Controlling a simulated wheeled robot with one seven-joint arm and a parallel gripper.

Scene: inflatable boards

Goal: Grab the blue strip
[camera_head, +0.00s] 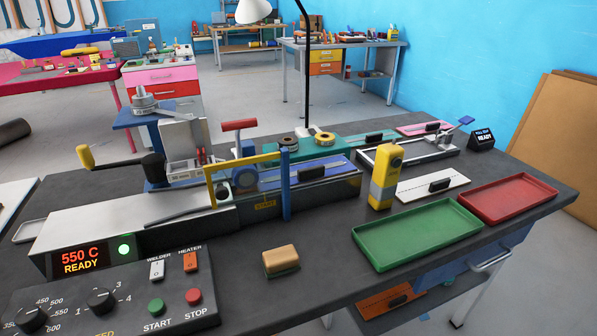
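The blue strip (279,177) lies flat along the top of the long welding machine (330,196), right of the yellow frame. My gripper is not in view.
A yellow handheld device (384,178) stands upright just right of the machine. A white strip (410,191), a green tray (418,236) and a red tray (507,199) lie to the right. A sponge-like block (281,259) sits in front. The control panel reads 550 C READY.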

